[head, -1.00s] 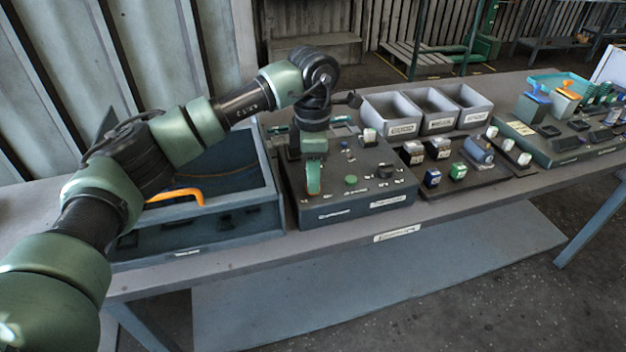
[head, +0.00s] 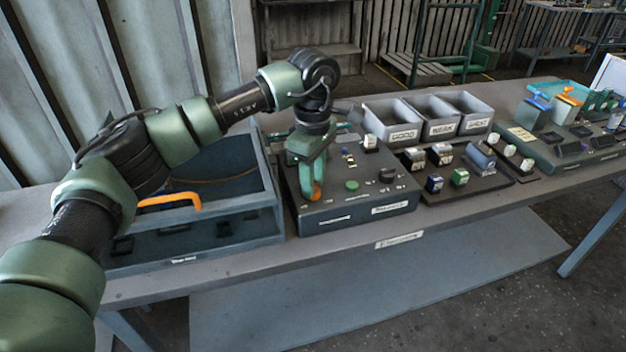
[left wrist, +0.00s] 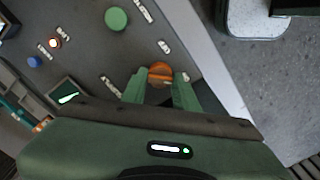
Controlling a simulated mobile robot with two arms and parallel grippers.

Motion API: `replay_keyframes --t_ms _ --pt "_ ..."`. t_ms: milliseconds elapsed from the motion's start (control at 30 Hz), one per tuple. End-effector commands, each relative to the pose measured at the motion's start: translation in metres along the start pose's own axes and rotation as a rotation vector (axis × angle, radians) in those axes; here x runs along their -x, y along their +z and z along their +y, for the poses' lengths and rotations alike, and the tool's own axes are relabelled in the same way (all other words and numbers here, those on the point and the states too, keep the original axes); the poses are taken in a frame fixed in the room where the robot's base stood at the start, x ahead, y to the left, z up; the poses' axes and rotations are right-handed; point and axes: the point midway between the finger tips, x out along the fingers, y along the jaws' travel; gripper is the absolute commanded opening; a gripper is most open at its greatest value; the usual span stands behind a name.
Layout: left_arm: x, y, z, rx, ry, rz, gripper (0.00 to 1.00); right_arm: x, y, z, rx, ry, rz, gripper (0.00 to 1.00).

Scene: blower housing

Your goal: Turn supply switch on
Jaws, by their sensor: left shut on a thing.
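The panel box (head: 350,213) stands on the bench with its controls on top. An orange switch knob (head: 317,190), apparently the supply switch, is near its front left. My left gripper (head: 314,184) points down at the box top, its green fingers shut around this knob. In the left wrist view the orange knob (left wrist: 160,72) lies between the tips of my left gripper (left wrist: 160,86). The fingers partly hide the knob, and I cannot read its setting. My right gripper is not in view.
A green button (head: 352,185) and a dark rotary knob (head: 387,174) are right of the gripper. A blue-grey crate (head: 200,257) with an orange handle stands close at left. Grey bins (head: 393,135) and small parts on a dark tray are at right.

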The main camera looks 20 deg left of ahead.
Motion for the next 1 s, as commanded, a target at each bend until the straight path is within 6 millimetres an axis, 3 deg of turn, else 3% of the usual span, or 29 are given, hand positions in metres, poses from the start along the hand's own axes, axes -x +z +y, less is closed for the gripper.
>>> replay_keyframes --t_ms 367,400,467,800,1000 --pt "0.002 0.000 0.001 -0.002 0.006 -0.001 0.00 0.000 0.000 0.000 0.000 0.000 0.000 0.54" --pt "0.003 -0.001 0.001 -0.002 0.006 -0.001 0.38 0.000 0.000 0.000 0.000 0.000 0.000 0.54" --pt "0.002 -0.001 0.001 -0.002 0.005 -0.001 0.51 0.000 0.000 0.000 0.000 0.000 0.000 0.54" --pt "0.003 0.000 0.001 -0.002 0.003 -0.001 0.51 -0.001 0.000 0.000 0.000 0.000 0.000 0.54" --pt "0.029 0.000 0.001 -0.002 0.007 0.000 0.51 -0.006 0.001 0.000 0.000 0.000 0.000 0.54"
